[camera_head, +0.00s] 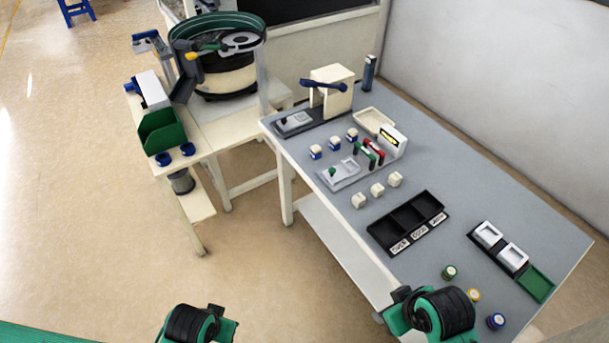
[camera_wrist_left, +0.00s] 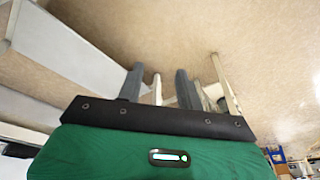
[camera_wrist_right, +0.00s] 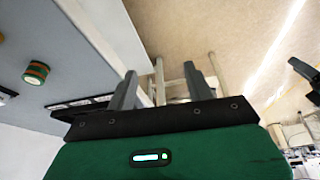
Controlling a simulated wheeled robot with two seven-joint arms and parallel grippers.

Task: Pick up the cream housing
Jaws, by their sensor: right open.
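Several small blocks stand on the grey table (camera_head: 470,165). Three are plain cream housings, the near-left one (camera_head: 358,200), the middle one (camera_head: 377,189) and the far-right one (camera_head: 395,179), in a slanted row. Three white-and-blue ones (camera_head: 334,143) stand behind them. My right gripper (camera_wrist_right: 160,85) is open and empty by the table's near edge, well short of the cream housings; its wrist also shows in the head view (camera_head: 440,312). My left gripper (camera_wrist_left: 158,84) is open and empty, with floor behind its fingers; its wrist shows at the bottom of the head view (camera_head: 195,324).
A black compartment tray (camera_head: 407,224) lies in front of the housings. A grey fixture (camera_head: 339,174) stands to their left. Round green (camera_head: 449,272), yellow and blue parts stand at the near right. A bowl feeder (camera_head: 220,70) is on a separate bench. Bare table lies right of the housings.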

